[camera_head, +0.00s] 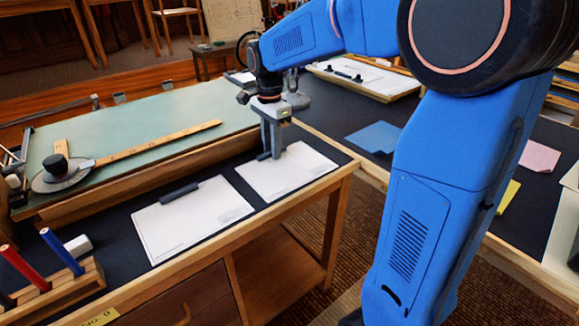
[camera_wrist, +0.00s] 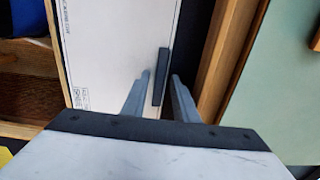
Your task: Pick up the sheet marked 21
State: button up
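Two white sheets lie on the dark top of the wooden bench. The right sheet (camera_head: 292,172) has a dark bar on its far edge, partly hidden by my gripper (camera_head: 273,150). The left sheet (camera_head: 190,226) has a dark bar (camera_head: 179,194) on its far edge. I cannot read the number 21 on either. In the wrist view, one sheet (camera_wrist: 110,50) lies under my gripper (camera_wrist: 160,75). My gripper is open, its fingers on either side of that sheet's dark bar (camera_wrist: 161,68), with gaps showing. I cannot tell the exact height of the fingertips.
A sloped green drafting board (camera_head: 150,122) with a wooden ruler (camera_head: 165,143) stands just behind the sheets. A wooden holder (camera_head: 62,288) with coloured markers and a white block (camera_head: 77,245) are at the left. Another dark bench at right holds blue, pink and yellow papers.

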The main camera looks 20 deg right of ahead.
grip_shut()
jog(key=shift+r, duration=0.7)
jog(key=shift+s+d+r, duration=0.1)
jog(key=shift+s+r, duration=0.15)
jog(key=shift+r, duration=1.25)
jog(key=shift+s+r, duration=0.2)
jog(key=shift+r, duration=1.25)
